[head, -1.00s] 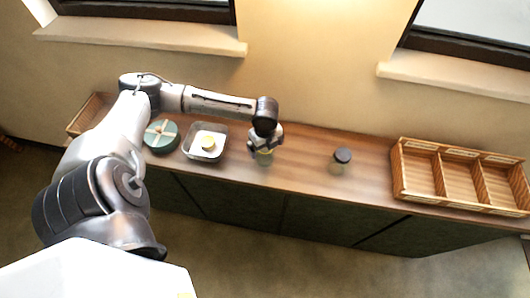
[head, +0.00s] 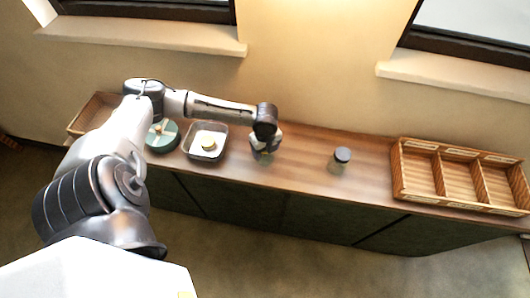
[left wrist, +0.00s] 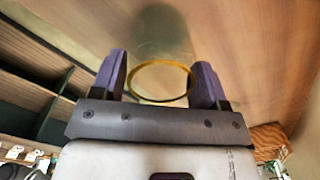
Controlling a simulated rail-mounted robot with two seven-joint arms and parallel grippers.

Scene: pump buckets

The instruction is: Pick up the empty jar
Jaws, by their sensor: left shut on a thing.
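A clear glass jar (head: 262,159) with no lid stands on the wooden counter near its middle. The left wrist view shows its yellow-tinted round rim (left wrist: 160,64) between the two fingers. My left gripper (left wrist: 160,82) is shut on the jar from above, one finger on each side. In the head view my left gripper (head: 264,149) hides much of the jar. The inside looks clear, with the counter showing through. My right gripper is in neither view now.
A dark-lidded jar (head: 342,158) stands to the right on the counter (head: 300,172). A divided wooden tray (head: 440,205) is at the far right.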

